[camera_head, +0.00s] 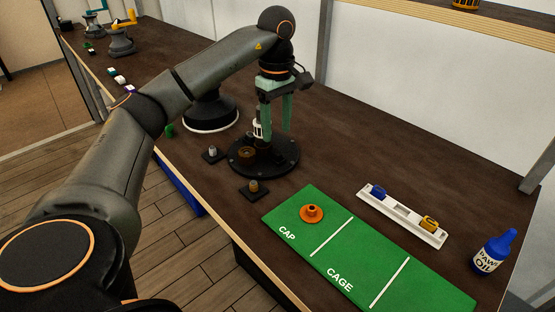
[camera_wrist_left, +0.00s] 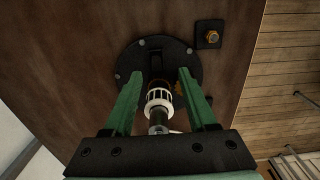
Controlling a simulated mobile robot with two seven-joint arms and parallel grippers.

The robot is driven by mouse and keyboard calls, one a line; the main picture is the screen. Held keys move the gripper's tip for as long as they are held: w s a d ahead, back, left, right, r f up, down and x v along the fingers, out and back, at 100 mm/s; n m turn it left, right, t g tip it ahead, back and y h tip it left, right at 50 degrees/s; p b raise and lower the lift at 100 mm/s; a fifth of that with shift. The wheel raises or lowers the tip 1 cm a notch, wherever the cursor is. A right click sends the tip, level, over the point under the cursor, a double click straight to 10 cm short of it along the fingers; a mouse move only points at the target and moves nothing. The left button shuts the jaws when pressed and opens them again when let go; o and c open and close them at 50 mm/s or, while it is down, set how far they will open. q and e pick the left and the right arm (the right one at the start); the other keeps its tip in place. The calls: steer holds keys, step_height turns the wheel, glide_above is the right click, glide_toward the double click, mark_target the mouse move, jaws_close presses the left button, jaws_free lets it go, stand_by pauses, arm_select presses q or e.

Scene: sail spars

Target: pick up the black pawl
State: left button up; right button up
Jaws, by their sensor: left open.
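My left gripper (camera_head: 273,124) has green fingers and hangs open above a round black base (camera_head: 282,163) on the bench. In the left wrist view its fingers (camera_wrist_left: 160,80) are spread on either side of a white ribbed cage (camera_wrist_left: 158,99) around a metal shaft. No contact shows between fingers and cage. A bronze hub (camera_head: 247,154) stands on the base. A dark upright part (camera_wrist_left: 156,63) shows beyond the cage; I cannot tell whether it is the black pawl. I cannot make out the black pawl for certain in either view. My right gripper is not in view.
A white tray (camera_head: 403,217) holds a blue and a yellow piece. An orange cap (camera_head: 311,213) lies on the green mat (camera_head: 385,262). A blue oil bottle (camera_head: 494,252) stands at right. Two small black plates with posts sit near the bench's front edge.

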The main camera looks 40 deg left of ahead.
mark_target(279, 154)
arm_select(q)
steer(key=shift+w+d+f, duration=0.1)
steer(key=shift+w+f, duration=0.05)
steer(key=shift+f, duration=1.6)
steer(key=shift+w+d+f, duration=0.1)
steer(key=shift+w+f, duration=0.05)
steer(key=shift+f, duration=1.6)
jaws_close()
